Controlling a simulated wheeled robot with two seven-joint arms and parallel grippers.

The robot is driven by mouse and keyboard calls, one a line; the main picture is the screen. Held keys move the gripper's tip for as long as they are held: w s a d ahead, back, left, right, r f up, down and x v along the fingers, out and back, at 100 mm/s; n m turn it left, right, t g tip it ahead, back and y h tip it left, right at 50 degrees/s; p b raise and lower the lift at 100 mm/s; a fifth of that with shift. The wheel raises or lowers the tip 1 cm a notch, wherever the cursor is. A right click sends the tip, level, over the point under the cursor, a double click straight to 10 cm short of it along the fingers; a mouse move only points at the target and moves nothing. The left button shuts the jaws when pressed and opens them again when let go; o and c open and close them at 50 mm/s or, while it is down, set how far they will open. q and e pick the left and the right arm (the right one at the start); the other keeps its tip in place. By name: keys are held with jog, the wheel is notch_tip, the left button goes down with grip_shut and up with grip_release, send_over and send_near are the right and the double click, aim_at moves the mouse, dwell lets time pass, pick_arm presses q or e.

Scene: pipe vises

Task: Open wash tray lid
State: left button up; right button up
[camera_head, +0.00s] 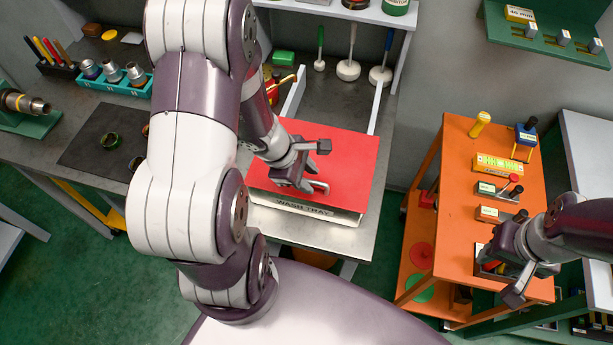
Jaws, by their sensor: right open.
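The wash tray (304,208) stands on the grey bench, its name on its front wall. Its flat red lid (349,157) lies over it and looks closed. My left gripper (307,172) is over the middle of the lid, close to a small grey handle (320,187) near the front edge. I cannot tell whether its fingers touch or hold the handle, as the gripper partly covers that area. My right gripper (498,279) is open over the front right of the orange cart, away from the tray.
My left arm hides part of the bench. The orange cart (456,208) bears several small labelled items. A teal socket holder (117,85) and a dark mat (85,150) lie left.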

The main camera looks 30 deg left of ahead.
pick_arm(q)
jog(key=shift+s, duration=0.1)
grip_shut()
jog(key=shift+w, duration=0.2)
pick_arm(e)
jog(key=shift+r, duration=0.1)
